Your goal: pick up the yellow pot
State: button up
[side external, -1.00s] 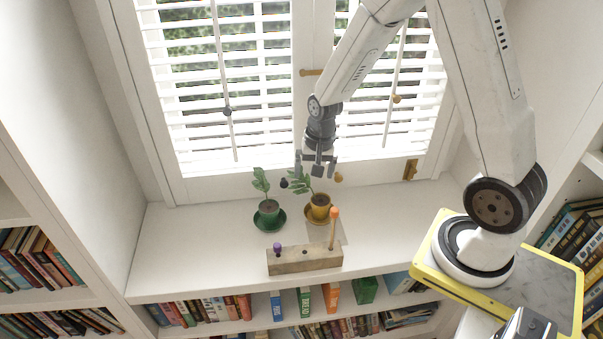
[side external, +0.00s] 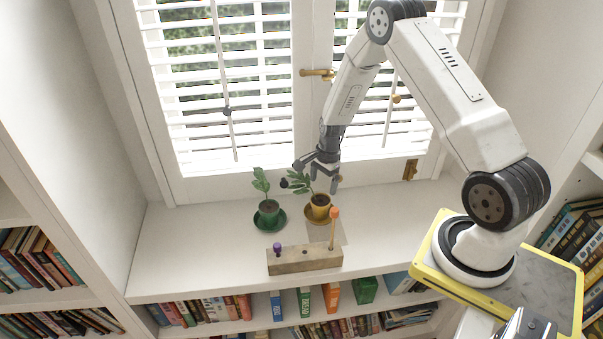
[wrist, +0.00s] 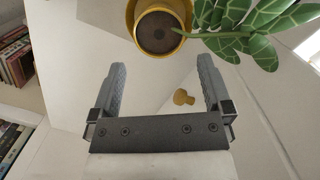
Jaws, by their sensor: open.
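The yellow pot (side external: 320,205) holds a small leafy plant and dark soil. It stands upright in a yellow saucer (side external: 309,219) on the white sill. In the wrist view the yellow pot (wrist: 160,44) is at the top centre, beyond the fingertips, with its leaves to the right. My gripper (side external: 318,180) is open above and close to the pot, beside the plant's leaves. In the wrist view my gripper (wrist: 162,68) has its two fingers wide apart, with nothing between them.
A green pot (side external: 268,208) with a plant stands in a green saucer (side external: 270,223) just left. A wooden block (side external: 305,260) with a purple-topped peg (side external: 277,248) and an orange-topped peg (side external: 334,222) lies in front. Window blinds rise behind. The sill is clear at left.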

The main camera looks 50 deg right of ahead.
aim_at(321, 201)
jog(key=shift+a+f, duration=0.15)
jog(key=shift+f, duration=1.15)
jog(key=shift+a+f, duration=0.15)
jog(key=shift+f, duration=1.15)
jog(key=shift+a+f, duration=0.15)
jog(key=shift+f, duration=1.1)
grip_shut()
jog(key=shift+r, duration=0.15)
